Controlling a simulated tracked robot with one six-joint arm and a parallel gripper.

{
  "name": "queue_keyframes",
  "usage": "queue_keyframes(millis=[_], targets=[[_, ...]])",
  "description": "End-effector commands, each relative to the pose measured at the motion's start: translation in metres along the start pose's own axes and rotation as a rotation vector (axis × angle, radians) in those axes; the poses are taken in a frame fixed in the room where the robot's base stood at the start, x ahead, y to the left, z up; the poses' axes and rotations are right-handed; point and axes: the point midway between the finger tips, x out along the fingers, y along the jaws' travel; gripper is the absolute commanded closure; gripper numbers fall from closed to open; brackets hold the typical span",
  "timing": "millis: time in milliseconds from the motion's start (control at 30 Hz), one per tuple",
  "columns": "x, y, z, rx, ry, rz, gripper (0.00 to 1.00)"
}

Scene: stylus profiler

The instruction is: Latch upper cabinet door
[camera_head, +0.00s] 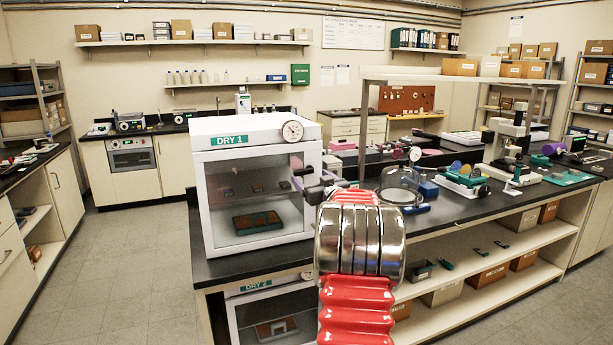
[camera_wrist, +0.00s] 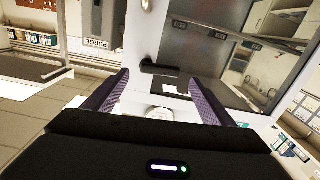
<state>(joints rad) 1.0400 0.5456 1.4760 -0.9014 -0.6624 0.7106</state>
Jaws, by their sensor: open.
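The upper cabinet, DRY 1 (camera_head: 227,141), is a white box with a round dial on the bench's left end. Its glazed door (camera_head: 213,205) looks flush with the front; I cannot tell whether it is latched. A dark latch handle (camera_head: 303,171) sits at the door's right edge. In the wrist view the black handle (camera_wrist: 162,67) lies crosswise just beyond the fingertips. My gripper (camera_wrist: 160,84), with purple fingers, is open on either side of it, with nothing between the fingers. In the head view my gripper (camera_head: 318,185) is at the cabinet's right front corner, partly hidden by my red arm.
A second cabinet, DRY 2 (camera_head: 256,286), stands below the bench top. A glass bell jar (camera_head: 400,182) and instruments crowd the bench to the right. Boxes stand on the shelf beneath. The floor (camera_head: 130,265) to the left is clear.

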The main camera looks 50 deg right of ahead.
Motion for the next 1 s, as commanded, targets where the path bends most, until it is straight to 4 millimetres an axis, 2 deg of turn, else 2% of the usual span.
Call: queue_keyframes(millis=[200,400,800,1000], targets=[[0.026,-0.002,0.001,0.000,0.000,-0.003,0.23],[0.041,-0.001,0.000,0.001,0.000,-0.001,0.23],[0.045,-0.001,0.000,0.000,0.000,-0.001,0.23],[0.045,-0.001,0.000,0.000,0.000,-0.001,0.37]])
